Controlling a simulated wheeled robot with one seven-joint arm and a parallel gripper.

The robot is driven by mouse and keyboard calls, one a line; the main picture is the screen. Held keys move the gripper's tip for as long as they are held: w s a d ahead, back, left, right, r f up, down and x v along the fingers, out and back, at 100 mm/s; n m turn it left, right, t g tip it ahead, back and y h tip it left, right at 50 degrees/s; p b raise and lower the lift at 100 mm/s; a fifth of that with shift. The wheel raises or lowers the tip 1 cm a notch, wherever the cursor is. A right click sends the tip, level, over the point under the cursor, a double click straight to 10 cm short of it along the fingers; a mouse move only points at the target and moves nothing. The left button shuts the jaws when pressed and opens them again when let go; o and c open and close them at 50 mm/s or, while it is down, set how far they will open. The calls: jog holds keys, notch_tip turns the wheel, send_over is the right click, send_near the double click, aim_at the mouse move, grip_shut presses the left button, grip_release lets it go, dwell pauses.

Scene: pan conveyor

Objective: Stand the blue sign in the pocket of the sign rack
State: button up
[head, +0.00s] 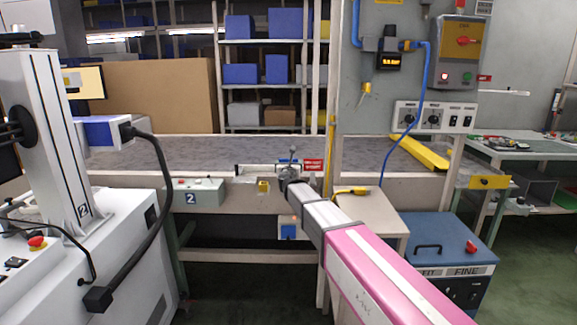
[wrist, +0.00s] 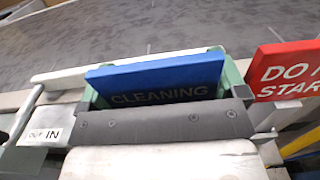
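The blue sign (wrist: 160,76) is in the middle of the wrist view, with the word CLEANING on its near face. It tilts slightly in the picture. Green walls of the sign rack (wrist: 233,77) show behind it and at its sides. A dark grey bolted bar (wrist: 155,124) crosses in front and hides the sign's lower part, so I cannot tell how deep it sits. In the head view my gripper (head: 290,172) is at the bench's front edge, small and dark. Its fingertips are not clear, and I cannot tell whether it grips the sign.
A red sign (wrist: 288,70) stands close on the right of the blue sign. A pale rail (wrist: 60,76) runs behind, and an OUT/IN label (wrist: 46,136) is on the left. The grey conveyor surface (head: 200,150) beyond is clear. A grey control box (head: 199,192) sits left of my gripper.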

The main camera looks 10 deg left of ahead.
jog(key=shift+o, duration=0.4)
jog(key=shift+s, duration=0.1)
jog(key=v, duration=1)
jog(key=shift+s, duration=0.3)
